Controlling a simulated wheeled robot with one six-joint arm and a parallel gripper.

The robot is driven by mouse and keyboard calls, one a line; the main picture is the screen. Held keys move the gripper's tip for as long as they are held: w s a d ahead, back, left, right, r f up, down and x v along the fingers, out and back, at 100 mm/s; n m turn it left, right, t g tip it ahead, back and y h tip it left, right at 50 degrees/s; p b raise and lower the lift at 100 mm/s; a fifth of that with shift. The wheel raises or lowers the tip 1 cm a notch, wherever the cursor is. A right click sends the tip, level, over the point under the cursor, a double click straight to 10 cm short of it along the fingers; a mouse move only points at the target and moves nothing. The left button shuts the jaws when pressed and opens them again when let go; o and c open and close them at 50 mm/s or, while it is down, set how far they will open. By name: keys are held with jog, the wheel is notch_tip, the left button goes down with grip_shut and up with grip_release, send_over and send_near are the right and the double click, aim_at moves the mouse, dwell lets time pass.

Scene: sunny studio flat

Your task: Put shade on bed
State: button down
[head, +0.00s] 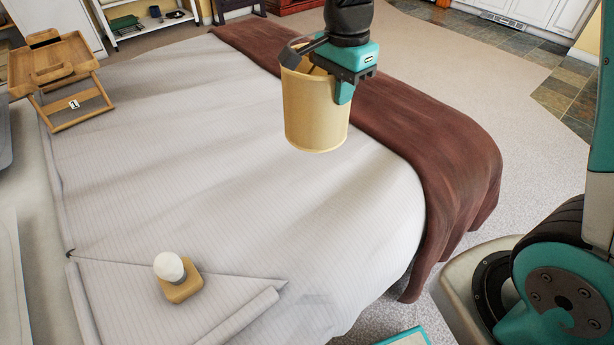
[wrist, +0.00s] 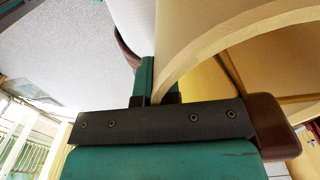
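The shade (head: 315,108) is a tan, open-topped cylinder in the head view. My gripper (head: 338,80) is shut on its upper rim at the right side and holds it upright over the bed. In the wrist view the shade's curved wall (wrist: 215,45) passes between the fingers of my gripper (wrist: 158,85). The bed (head: 190,150) has a pale striped cover and a dark red-brown blanket (head: 425,140) across one end. The shade's lower edge appears above the cover; the exact gap is hard to tell.
A small lamp-like item with a white globe (head: 169,266) and tan base (head: 182,289) sits on the bed's near part. A wooden tray stand (head: 62,75) is at the upper left. The middle of the bed is clear. Carpet (head: 520,130) lies to the right.

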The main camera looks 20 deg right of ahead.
aim_at(338, 124)
notch_tip(338, 124, down, 20)
jog(key=b, duration=0.2)
jog(key=shift+r+b, duration=0.25)
jog(key=shift+b, duration=0.15)
jog(key=shift+f, duration=0.1)
jog(key=shift+f, duration=0.1)
jog(key=c, duration=1.3)
grip_release()
jog(key=shift+c, duration=0.2)
notch_tip(338, 124, up, 12)
jog(key=shift+s+r+p, duration=0.1)
jog(key=shift+r+p, duration=0.15)
jog(key=shift+p, duration=0.7)
jog(key=s+a+r+n+y, duration=0.1)
jog(key=s+a+r+n, duration=0.1)
jog(key=s+r+n, duration=0.2)
jog(key=s+a+r+n+y, duration=0.1)
jog(key=s+r+n, duration=0.3)
jog(key=s+n, duration=0.5)
jog(key=s+a+r+n+y, duration=0.2)
jog(key=s+a+r+n, duration=0.1)
jog(key=s+n, duration=0.4)
jog(key=shift+s+a+r+n, duration=0.35)
jog(key=shift+s+r, duration=0.35)
jog(key=shift+s, duration=0.35)
